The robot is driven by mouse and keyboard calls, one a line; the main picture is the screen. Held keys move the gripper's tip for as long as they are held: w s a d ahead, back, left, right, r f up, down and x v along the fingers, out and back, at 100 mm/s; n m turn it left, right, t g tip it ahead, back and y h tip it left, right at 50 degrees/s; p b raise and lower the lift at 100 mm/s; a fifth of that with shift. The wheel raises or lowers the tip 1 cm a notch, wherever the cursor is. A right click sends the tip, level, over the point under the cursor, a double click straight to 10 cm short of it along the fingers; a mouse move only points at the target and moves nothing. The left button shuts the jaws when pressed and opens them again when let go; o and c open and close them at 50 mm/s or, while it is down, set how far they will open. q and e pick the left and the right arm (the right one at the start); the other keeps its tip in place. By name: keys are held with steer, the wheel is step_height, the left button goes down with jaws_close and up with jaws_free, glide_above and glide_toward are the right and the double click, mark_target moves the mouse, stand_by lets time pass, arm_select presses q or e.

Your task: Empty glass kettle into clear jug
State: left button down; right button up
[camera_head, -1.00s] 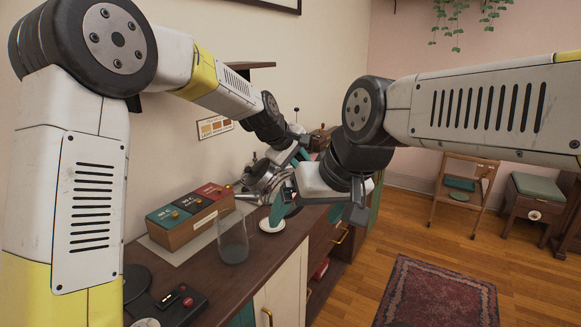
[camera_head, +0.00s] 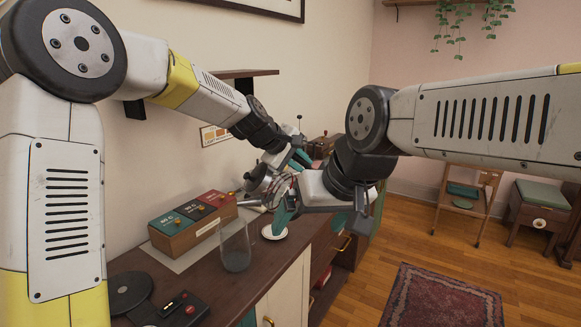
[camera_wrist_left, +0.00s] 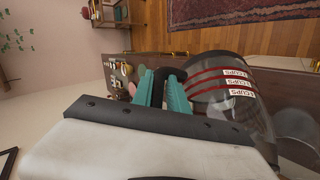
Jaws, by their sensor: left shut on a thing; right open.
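The glass kettle (camera_head: 259,181) with a metal lid hangs tilted above the counter, partly hidden by my grippers, its spout side towards the jug. In the left wrist view the kettle (camera_wrist_left: 228,92) shows red bands and "CUPS" labels. My left gripper (camera_head: 297,160) is shut on its dark handle; the teal fingers (camera_wrist_left: 162,92) show at the handle in the wrist view. The clear jug (camera_head: 235,248) stands upright on the counter, below and left of the kettle. I cannot tell whether liquid is flowing. My right gripper (camera_head: 322,210) is open and empty in front of the kettle.
A wooden box with green, black and red fronts (camera_head: 194,222) stands behind the jug. A white saucer (camera_head: 275,232) lies right of the jug. A dark device (camera_head: 182,309) and a round black base (camera_head: 128,291) are at the near left of the counter (camera_head: 222,290).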

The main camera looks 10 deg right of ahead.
arm_select(q)
steer(key=shift+a+r+h, duration=0.3)
steer(key=shift+a+r, duration=0.05)
steer(key=shift+r, duration=0.4)
stand_by(2.4)
steer(key=shift+s+a+r+n, duration=0.1)
steer(key=shift+a+r+n, duration=0.1)
steer(key=shift+r+n, duration=0.1)
stand_by(2.6)
steer(key=shift+a+r+h, duration=0.2)
steer(key=shift+r+h, duration=0.1)
stand_by(1.6)
